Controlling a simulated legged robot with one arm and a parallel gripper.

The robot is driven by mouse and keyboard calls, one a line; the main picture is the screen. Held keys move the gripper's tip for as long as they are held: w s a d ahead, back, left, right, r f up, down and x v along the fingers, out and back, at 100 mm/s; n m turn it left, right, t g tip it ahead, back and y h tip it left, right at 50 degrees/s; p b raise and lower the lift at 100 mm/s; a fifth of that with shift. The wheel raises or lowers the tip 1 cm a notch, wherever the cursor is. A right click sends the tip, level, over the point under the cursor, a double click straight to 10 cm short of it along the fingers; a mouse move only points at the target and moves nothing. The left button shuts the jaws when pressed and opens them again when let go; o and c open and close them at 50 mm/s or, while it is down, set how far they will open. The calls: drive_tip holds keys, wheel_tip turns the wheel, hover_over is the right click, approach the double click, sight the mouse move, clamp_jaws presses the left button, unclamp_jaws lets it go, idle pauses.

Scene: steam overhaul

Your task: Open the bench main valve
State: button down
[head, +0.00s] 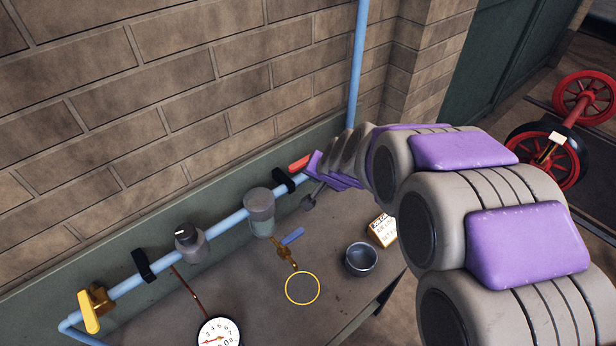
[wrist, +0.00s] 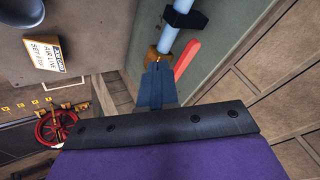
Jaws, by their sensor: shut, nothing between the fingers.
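A valve with a red lever handle (head: 301,162) is at the right end of the blue pipe along the wall. In the wrist view the red lever (wrist: 187,61) lies roughly parallel to the pipe, beside the brass valve body (wrist: 153,56). My gripper (wrist: 156,72) is shut and empty, its fingertips in front of the brass body, left of the lever. I cannot tell whether they touch the valve. In the head view my purple wrist mostly hides the valve body. No label on the valve is legible.
The blue pipe (head: 230,221) also carries a filter bowl (head: 260,212), a regulator (head: 188,241) and a yellow-handled valve (head: 92,307). A blue-handled drain valve (head: 290,237), gauge (head: 218,333), grey cup (head: 362,259) and small sign (head: 382,230) are around the bench. The brick wall stands behind.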

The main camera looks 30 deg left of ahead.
drive_tip(key=a+v, duration=0.1)
drive_tip(key=v, duration=0.5)
drive_tip(key=shift+s+r, duration=0.3)
drive_tip(key=shift+s, duration=0.2)
